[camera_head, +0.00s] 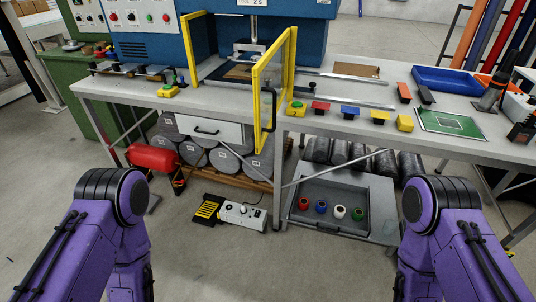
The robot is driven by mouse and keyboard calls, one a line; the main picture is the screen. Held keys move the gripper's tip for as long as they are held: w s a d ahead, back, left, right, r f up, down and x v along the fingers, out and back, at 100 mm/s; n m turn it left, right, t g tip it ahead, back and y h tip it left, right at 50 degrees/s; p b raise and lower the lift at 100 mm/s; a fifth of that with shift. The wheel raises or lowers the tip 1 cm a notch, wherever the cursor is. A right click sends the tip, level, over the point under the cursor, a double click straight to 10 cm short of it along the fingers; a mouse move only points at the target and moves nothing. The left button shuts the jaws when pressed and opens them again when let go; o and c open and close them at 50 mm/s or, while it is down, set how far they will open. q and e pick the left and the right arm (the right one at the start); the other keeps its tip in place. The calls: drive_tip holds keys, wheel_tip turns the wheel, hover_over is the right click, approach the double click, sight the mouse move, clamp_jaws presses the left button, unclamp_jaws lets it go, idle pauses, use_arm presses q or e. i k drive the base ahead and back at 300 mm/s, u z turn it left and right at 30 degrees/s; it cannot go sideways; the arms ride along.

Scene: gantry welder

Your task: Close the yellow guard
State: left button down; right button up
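The yellow guard (256,110) is a yellow-framed, see-through panel at the right side of the blue machine (150,38). It stands swung out from a yellow post (290,62), with its free edge toward me, past the table's front edge. A dark upright handle (274,92) is on the panel. Another yellow post (188,55) stands at the left of the machine opening, and the opening between the posts is uncovered. My two purple arms are low at the left and right edges of the view, bent downward. Neither gripper shows.
The grey workbench (345,124) carries a green button on a yellow base (298,107), several coloured blocks, a blue tray (447,80) and a green board (450,123). Below are a drawer (208,128), a red cylinder (153,157), a foot pedal (208,209) and an open grey bin (341,181).

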sight(260, 140)
drive_tip(key=z, duration=1.6)
drive_tip(key=i, duration=1.95)
drive_tip(key=u, duration=2.95)
